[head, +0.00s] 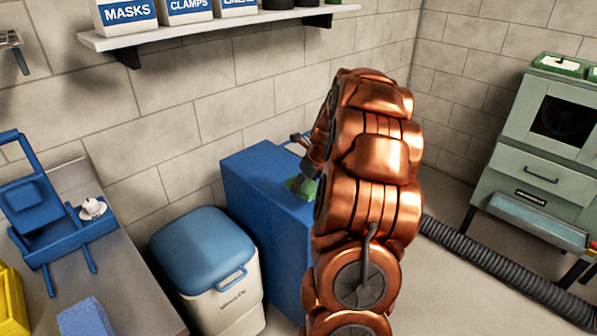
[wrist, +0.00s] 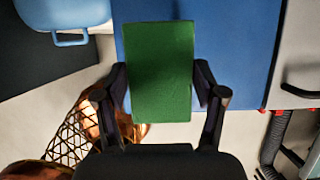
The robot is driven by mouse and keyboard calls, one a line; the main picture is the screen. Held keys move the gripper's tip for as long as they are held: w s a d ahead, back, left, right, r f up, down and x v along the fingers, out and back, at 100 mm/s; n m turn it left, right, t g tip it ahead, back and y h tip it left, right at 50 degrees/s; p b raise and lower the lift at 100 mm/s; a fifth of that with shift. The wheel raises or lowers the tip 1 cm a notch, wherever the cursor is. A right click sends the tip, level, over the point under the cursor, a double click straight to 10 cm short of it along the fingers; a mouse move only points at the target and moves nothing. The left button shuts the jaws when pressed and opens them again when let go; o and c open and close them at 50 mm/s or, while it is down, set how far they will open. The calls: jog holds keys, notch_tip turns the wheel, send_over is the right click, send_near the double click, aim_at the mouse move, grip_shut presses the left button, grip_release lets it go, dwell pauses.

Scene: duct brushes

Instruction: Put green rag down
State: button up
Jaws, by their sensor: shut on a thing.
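The green rag (wrist: 158,70) is a flat green rectangle between the two dark fingers of my gripper (wrist: 160,92) in the wrist view. My gripper is shut on it. In the head view a small part of the green rag (head: 302,187) shows beside the blue cabinet (head: 263,175), at the left of my copper arm. My arm hides most of my gripper there. The blue cabinet is behind the rag in the wrist view too. Whether the rag touches it, I cannot tell.
A white bin with a blue lid (head: 203,250) stands left of the cabinet. A bench (head: 140,295) with a blue caddy (head: 60,220) is at far left. A shelf (head: 215,28) with labelled boxes hangs above. A grey-green machine (head: 545,150) and ribbed hose (head: 500,272) are at right.

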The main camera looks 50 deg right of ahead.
jog(key=w+d, duration=0.3)
jog(key=w+d+p, duration=0.1)
jog(key=w+d, duration=0.1)
jog(key=w, duration=0.1)
jog(key=w+d+f+p, duration=0.1)
jog(key=w+d, duration=0.2)
jog(key=shift+w+d, duration=0.2)
jog(key=shift+d, duration=0.1)
jog(key=shift+f+p, duration=0.55)
jog(key=shift+f, duration=1.25)
jog(key=o, duration=1)
jog(key=shift+f, duration=0.1)
